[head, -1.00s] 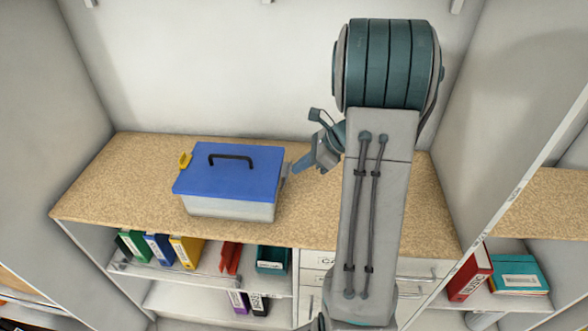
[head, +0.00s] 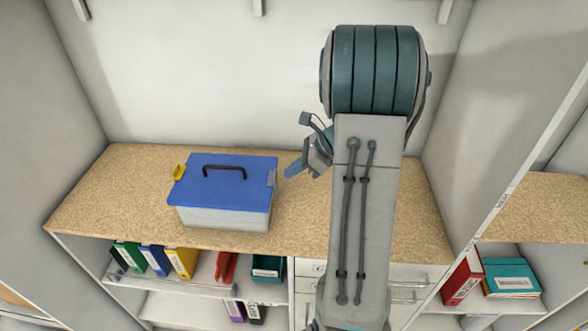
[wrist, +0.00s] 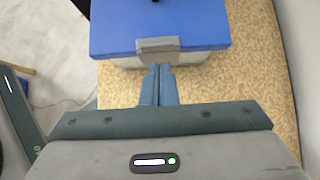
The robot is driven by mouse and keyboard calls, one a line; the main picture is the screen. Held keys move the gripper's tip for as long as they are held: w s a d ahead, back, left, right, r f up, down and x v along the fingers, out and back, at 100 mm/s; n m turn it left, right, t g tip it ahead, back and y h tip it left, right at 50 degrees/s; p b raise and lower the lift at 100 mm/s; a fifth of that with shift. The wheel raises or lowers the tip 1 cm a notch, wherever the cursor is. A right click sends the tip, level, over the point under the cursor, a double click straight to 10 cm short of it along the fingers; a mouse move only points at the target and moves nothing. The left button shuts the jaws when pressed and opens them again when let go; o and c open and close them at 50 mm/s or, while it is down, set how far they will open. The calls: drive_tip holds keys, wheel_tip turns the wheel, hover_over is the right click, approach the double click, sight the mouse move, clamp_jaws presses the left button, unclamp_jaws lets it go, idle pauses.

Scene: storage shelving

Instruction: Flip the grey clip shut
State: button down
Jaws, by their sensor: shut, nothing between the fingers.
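A box with a blue lid (head: 215,185) and a pale translucent body (head: 225,217) stands on the worktop. The grey clip (head: 271,178) is at the right edge of the lid; in the wrist view the grey clip (wrist: 157,46) lies over the lid's edge, one part on the blue lid and one part down the side. My gripper (head: 291,171) is right of the box, a small gap from the clip in the head view. In the wrist view my gripper (wrist: 158,70) has its blue fingers together, empty, pointing at the clip.
A yellow clip (head: 179,171) sticks up at the lid's left edge, and a black handle (head: 224,171) tops the lid. The speckled worktop (head: 110,200) is clear around the box. Binders stand on the shelf below. White walls close the back and sides.

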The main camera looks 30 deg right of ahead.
drive_tip(key=shift+d, duration=0.1)
wheel_tip(320, 180, up, 10)
drive_tip(key=b, duration=0.1)
drive_tip(key=shift+s+d+f, duration=0.2)
drive_tip(key=shift+f, duration=0.05)
drive_tip(key=shift+a, duration=0.1)
idle(0.5)
drive_tip(key=s+a+n+h, duration=0.3)
drive_tip(key=s+a+n, duration=0.3)
drive_tip(key=s+n, duration=0.4)
drive_tip(key=s+a+f+n+h, duration=0.1)
drive_tip(key=s+a+n+h, duration=0.3)
drive_tip(key=s+a+n, duration=0.3)
drive_tip(key=s+n, duration=0.3)
drive_tip(key=n, duration=0.4)
drive_tip(key=shift+f+g+h, duration=0.15)
drive_tip(key=shift+g+h, duration=0.15)
drive_tip(key=shift+g, duration=0.1)
